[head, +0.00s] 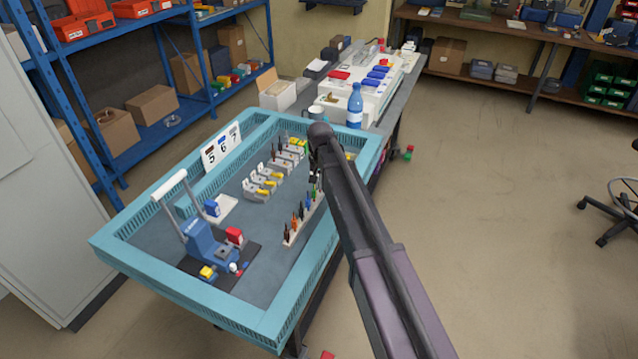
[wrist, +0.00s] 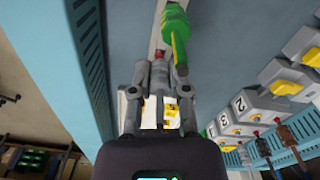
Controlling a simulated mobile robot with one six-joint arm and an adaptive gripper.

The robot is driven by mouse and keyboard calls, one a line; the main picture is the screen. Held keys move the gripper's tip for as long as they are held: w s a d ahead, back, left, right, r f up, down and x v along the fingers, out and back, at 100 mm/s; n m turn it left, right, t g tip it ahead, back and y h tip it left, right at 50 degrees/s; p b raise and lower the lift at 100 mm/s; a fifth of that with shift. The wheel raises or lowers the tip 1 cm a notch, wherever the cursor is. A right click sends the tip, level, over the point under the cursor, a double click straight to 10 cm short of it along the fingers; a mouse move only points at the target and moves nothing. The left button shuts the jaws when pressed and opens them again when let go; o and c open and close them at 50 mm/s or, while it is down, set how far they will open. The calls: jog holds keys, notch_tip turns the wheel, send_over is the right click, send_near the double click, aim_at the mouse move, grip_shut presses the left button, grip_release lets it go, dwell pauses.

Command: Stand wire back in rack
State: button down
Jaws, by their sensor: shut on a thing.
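In the head view, the white wire rack (head: 290,241) stands on the work table with several coloured wires, brown, orange, green and blue, upright in it. My gripper (head: 316,175) is at its far end, partly hidden by my arm. In the wrist view, my gripper (wrist: 161,72) has its fingertips close together on the lower end of a green and yellow wire (wrist: 175,28). A white strip shows behind this wire; I cannot tell whether the wire touches it. Dark and brown wires (wrist: 288,137) show at the lower right.
Socket boxes with yellow parts (head: 262,184) stand in a row left of the rack. A blue device with a white lever (head: 205,240) is at the near left. A teal rim (head: 165,302) surrounds the table. A blue bottle (head: 355,107) stands beyond it.

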jog(key=shift+f, duration=0.25)
jog(key=c, duration=0.5)
grip_release()
jog(key=o, duration=0.4)
notch_tip(320, 180, up, 8)
jog(key=p, duration=0.7)
jog(key=shift+f, duration=0.15)
